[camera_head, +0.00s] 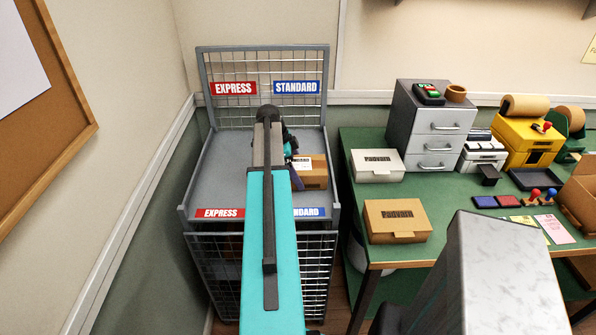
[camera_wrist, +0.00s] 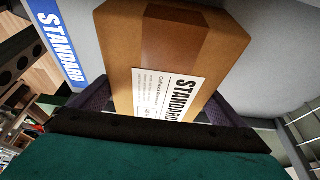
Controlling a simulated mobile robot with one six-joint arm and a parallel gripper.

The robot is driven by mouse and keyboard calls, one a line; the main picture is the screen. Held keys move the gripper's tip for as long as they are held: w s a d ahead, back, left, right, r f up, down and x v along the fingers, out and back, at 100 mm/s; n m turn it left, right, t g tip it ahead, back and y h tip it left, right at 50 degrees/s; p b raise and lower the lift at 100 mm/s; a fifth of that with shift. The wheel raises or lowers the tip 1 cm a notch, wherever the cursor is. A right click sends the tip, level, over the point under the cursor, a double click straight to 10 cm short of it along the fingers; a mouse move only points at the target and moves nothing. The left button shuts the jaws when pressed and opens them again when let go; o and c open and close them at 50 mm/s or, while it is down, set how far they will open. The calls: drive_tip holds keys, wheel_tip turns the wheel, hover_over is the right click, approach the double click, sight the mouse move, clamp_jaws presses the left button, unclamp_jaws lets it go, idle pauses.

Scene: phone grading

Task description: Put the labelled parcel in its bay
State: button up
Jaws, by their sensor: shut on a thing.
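The labelled parcel is a brown cardboard box (camera_wrist: 190,45) with a white label reading STANDARD (camera_wrist: 165,95) in the wrist view. In the head view the parcel (camera_head: 314,172) is at the right side of the grey cage trolley (camera_head: 222,160), behind the blue STANDARD sign on the front edge. My gripper (camera_wrist: 150,105) is shut on the parcel, a finger at each side. In the head view my arm hides most of my gripper and the middle of the trolley. I cannot tell whether the parcel touches the trolley floor.
Red EXPRESS signs (camera_head: 233,88) mark the trolley's left half and blue STANDARD signs (camera_head: 297,87) its right half. The left half looks empty. A green desk (camera_head: 350,215) to the right bears a white box (camera_head: 378,166), a brown box (camera_head: 397,222) and grey drawers (camera_head: 437,140).

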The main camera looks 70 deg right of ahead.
drive_tip(key=o, duration=1.1)
drive_tip(key=shift+f, duration=0.1)
drive_tip(key=shift+r, duration=0.2)
drive_tip(key=shift+b+v, duration=1.8)
drive_tip(key=shift+v, duration=4.15)
